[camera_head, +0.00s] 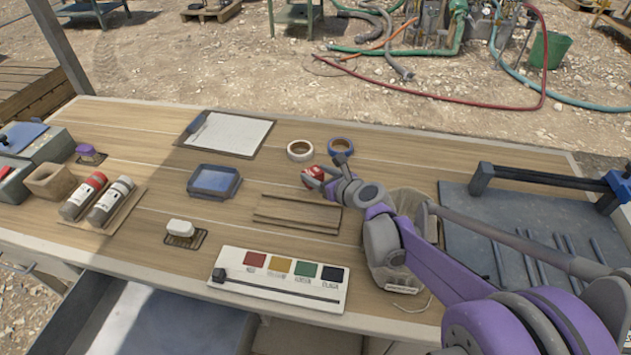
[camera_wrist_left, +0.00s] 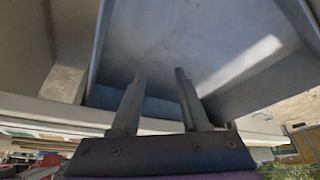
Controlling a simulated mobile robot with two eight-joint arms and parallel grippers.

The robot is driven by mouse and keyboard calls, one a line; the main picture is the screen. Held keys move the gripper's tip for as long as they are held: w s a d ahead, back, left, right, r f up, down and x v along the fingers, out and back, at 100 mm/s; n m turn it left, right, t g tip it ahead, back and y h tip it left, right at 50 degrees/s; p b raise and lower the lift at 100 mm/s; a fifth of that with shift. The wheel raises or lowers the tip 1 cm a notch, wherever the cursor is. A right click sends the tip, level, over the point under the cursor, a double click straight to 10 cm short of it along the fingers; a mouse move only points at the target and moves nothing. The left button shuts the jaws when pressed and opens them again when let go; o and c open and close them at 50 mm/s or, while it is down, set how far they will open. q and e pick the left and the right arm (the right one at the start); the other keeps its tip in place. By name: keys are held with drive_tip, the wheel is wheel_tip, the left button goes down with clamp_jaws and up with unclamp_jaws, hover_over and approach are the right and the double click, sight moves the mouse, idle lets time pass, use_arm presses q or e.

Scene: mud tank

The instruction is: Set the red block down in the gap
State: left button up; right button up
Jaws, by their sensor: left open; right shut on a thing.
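My right gripper (camera_head: 322,182) is shut on the red block (camera_head: 313,171) and holds it over the wooden table, behind a wooden piece with raised strips (camera_head: 297,214). A narrow channel runs between the strips; I cannot tell whether this is the gap. The fingers partly hide the block, and I cannot tell its height above the table. My left gripper (camera_wrist_left: 158,75) is open and empty in the left wrist view, its fingers apart in front of a grey-blue, box-like interior. It is out of the head view.
A colour-label board (camera_head: 278,280) lies at the front. A blue tray (camera_head: 214,182), a clipboard (camera_head: 230,133) and two tape rolls, one white (camera_head: 300,151), stand around the block. Bottles (camera_head: 84,195) are at left. A grey mat with rods (camera_head: 470,245) is at right. An open drawer (camera_head: 70,315) is below the front edge.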

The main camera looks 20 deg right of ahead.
drive_tip(key=shift+f, duration=1.25)
drive_tip(key=shift+f+b, duration=0.15)
drive_tip(key=shift+b, duration=0.15)
drive_tip(key=o, duration=1.3)
drive_tip(key=shift+o, duration=0.2)
